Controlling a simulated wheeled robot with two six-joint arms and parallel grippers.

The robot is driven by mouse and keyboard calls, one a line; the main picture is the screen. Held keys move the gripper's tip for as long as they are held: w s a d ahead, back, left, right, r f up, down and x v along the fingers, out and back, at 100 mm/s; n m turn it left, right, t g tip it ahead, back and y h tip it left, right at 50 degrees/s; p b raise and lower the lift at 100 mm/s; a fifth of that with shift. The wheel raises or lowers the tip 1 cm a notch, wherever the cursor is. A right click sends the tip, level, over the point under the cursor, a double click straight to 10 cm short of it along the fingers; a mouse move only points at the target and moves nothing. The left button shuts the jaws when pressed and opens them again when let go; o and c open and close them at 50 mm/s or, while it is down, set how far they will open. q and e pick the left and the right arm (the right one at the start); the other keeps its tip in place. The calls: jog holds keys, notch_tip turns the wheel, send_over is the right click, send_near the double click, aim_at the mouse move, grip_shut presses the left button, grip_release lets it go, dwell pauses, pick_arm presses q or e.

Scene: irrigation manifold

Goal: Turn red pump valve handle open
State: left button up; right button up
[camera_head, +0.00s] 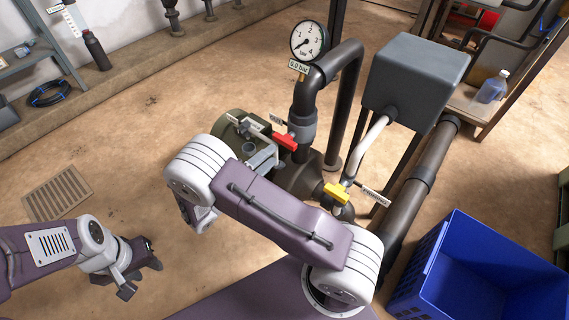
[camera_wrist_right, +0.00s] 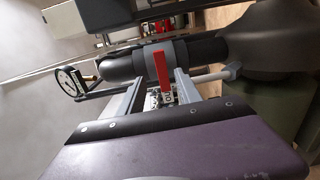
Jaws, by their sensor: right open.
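The red pump valve handle (camera_head: 285,142) sits on the pump pipework below the gauge pipe in the head view. In the right wrist view the red handle (camera_wrist_right: 161,72) stands lengthwise in the picture, in front of a dark pipe with a grey collar. My right gripper (camera_head: 266,158) is open, its fingers reaching toward the handle. In the wrist view its fingertips (camera_wrist_right: 157,78) appear on either side of the handle, with gaps; contact cannot be seen. My left gripper (camera_head: 140,268) hangs low over the floor at the left, away from the valve; its jaw opening is unclear.
A yellow handle (camera_head: 337,192) is on the pipework right of the red one. A pressure gauge (camera_head: 308,40) reads near zero above a "0.0 bar" label. A grey box (camera_head: 413,78) and thick pipe stand to the right. A blue crate (camera_head: 480,270) is at lower right.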

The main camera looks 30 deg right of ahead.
aim_at(283, 144)
jog(key=shift+t, duration=0.4)
jog(key=b+x, duration=0.1)
jog(key=x, duration=0.1)
jog(key=b+x, duration=0.1)
jog(key=x, duration=0.2)
jog(key=f+b+x, duration=0.1)
jog(key=b+x, duration=0.1)
jog(key=shift+w+d, duration=0.15)
jog(key=shift+w, duration=0.35)
jog(key=shift+w+d+r, duration=0.2)
jog(key=shift+d, duration=0.25)
pick_arm(q)
notch_tip(283, 144, down, 5)
jog(key=shift+f, duration=0.1)
pick_arm(e)
grip_shut()
